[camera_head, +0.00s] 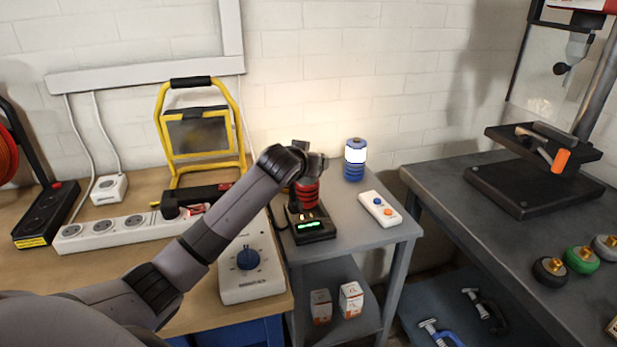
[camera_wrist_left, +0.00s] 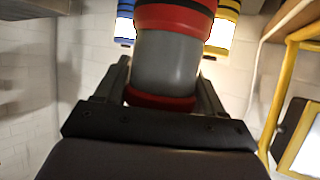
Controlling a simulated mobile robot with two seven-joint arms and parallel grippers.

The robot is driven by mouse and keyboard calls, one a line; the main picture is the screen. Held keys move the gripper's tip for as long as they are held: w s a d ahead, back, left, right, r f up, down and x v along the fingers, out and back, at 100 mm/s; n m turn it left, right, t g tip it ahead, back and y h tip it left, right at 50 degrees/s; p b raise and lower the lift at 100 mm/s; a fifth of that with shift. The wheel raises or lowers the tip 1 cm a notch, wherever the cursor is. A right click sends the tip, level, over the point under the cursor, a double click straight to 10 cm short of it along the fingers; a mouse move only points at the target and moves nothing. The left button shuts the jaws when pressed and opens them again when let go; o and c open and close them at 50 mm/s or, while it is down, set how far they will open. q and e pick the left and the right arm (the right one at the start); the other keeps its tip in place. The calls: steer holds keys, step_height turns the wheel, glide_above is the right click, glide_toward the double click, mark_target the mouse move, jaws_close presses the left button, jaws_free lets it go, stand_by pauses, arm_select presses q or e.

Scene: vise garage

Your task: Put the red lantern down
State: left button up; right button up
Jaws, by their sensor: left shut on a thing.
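My left gripper (camera_head: 310,163) is shut on the red lantern (camera_head: 307,192). The lantern is upright below the gripper, its upper part hidden by the gripper. In the left wrist view the lantern's grey, unlit body (camera_wrist_left: 167,62) sits between the fingers (camera_wrist_left: 162,88), with red ends. In the head view its red ribbed base is at the back of a black charger (camera_head: 310,228) with a green display; I cannot tell whether they touch. My right gripper is not in view.
A yellow lantern (camera_wrist_left: 223,32) shows in the left wrist view. A white box with a blue knob (camera_head: 250,270) is left of the charger.

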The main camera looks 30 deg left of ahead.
arm_select(q)
steer(key=shift+f, duration=2.05)
steer(key=shift+f, duration=0.15)
steer(key=shift+f, duration=0.15)
steer(key=o, duration=1.6)
steer(key=shift+o, duration=0.2)
steer(key=shift+r, duration=0.35)
steer(key=v, duration=1.2)
steer(key=shift+f, duration=0.1)
